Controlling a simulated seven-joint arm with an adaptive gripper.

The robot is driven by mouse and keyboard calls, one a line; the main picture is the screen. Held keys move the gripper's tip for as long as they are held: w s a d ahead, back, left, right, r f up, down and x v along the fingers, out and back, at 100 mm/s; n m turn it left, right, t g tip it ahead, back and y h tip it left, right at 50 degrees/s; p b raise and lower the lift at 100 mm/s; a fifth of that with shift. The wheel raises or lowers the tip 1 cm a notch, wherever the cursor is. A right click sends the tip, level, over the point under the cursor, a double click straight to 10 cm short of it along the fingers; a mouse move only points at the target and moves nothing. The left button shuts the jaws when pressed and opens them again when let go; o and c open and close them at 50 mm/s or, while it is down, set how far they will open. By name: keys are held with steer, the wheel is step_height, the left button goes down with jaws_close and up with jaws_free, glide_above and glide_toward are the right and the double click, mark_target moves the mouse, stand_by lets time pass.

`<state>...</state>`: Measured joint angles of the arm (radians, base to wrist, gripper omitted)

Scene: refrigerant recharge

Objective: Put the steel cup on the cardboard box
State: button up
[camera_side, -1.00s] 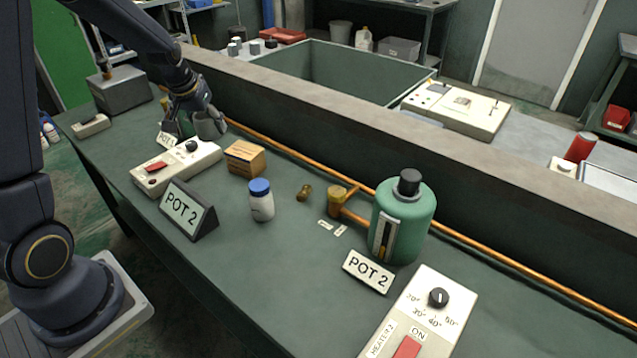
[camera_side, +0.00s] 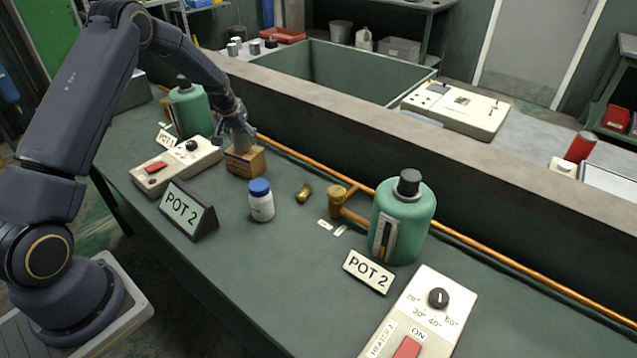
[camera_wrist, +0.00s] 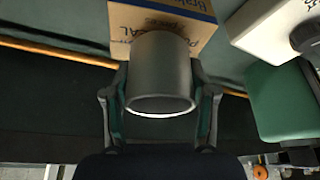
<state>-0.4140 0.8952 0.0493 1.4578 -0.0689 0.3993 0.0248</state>
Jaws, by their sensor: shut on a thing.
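The steel cup (camera_side: 240,138) is a grey metal cylinder in my gripper (camera_side: 236,125). In the wrist view the cup (camera_wrist: 160,75) sits between the two fingers of my gripper (camera_wrist: 160,100), which are shut on its sides. The cardboard box (camera_side: 246,163) is small and brown and stands on the bench. The cup is upright at the box's top; I cannot tell whether it touches the box. In the wrist view the printed box (camera_wrist: 190,12) shows behind the cup, which hides part of it.
A white heater control (camera_side: 178,168) and a green pot (camera_side: 190,108) stand left of the box. A white bottle with a blue cap (camera_side: 261,203) stands in front of it. A copper pipe (camera_side: 290,155) runs along the wall behind. A second green pot (camera_side: 405,215) stands right.

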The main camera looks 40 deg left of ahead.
steer(key=shift+f, duration=0.4)
steer(key=shift+f, duration=0.15)
steer(key=o, duration=1.3)
steer(key=v, duration=1.3)
steer(key=s+d+r+m, duration=0.2)
steer(key=s+d+r, duration=0.6)
steer(key=d+r, duration=0.4)
steer(key=s+d+m, duration=0.1)
steer(key=s+d, duration=0.2)
steer(key=s, duration=0.3)
steer(key=s+d+r+m+t+h, duration=0.1)
steer(key=s+d, duration=0.3)
steer(key=s, duration=0.3)
steer(key=s+d+r+m+h, duration=0.1)
steer(key=s+d, duration=0.3)
steer(key=s, duration=0.3)
steer(key=shift+t, duration=0.3)
